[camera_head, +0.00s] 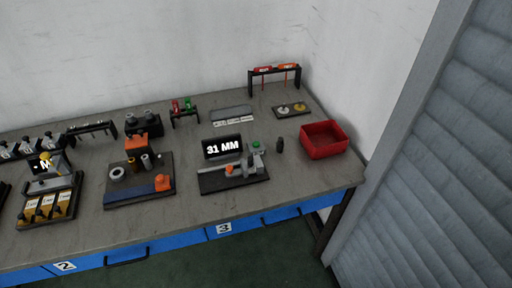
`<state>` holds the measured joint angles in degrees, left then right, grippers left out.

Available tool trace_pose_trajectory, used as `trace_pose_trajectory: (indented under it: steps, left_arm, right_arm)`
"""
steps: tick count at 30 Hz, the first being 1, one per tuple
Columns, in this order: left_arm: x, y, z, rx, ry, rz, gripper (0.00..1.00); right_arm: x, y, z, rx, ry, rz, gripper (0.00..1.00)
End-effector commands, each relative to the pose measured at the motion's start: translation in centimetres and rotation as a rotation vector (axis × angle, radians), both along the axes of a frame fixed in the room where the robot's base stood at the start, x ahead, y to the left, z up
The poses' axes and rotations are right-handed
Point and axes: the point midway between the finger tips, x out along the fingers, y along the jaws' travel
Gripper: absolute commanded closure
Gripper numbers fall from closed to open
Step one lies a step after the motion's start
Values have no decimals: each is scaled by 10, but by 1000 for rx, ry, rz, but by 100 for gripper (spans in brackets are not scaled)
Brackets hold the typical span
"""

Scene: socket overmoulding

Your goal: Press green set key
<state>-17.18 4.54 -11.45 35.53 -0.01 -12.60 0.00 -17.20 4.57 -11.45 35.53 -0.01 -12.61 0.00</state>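A small green key (256,144) sits on top of a grey post at the right end of a measuring device (232,178) on the bench. The device has a dark base, a grey horizontal bar and an orange piece (229,170) on the bar. A black display (222,147) behind the bar reads "31 MM" in white. Neither of my grippers shows in the head view, so nothing of mine is at the key.
A red open bin (324,140) stands right of the device, with a small dark cylinder (279,145) between them. A dark fixture board (139,191) with orange and grey parts lies to the left. Racks stand behind. The bench front between boards is clear.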

Motion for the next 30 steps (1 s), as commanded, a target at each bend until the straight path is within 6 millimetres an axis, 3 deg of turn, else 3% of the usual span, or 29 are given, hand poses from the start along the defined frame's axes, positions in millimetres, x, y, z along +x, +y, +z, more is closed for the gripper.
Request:
trace_pose_trajectory:
  steps: [11,16,30]
  left_arm:
    - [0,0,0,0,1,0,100]
    - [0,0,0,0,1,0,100]
    - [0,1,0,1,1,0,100]
  right_arm:
    - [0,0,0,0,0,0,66]
    - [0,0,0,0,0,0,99]
    - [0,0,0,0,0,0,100]
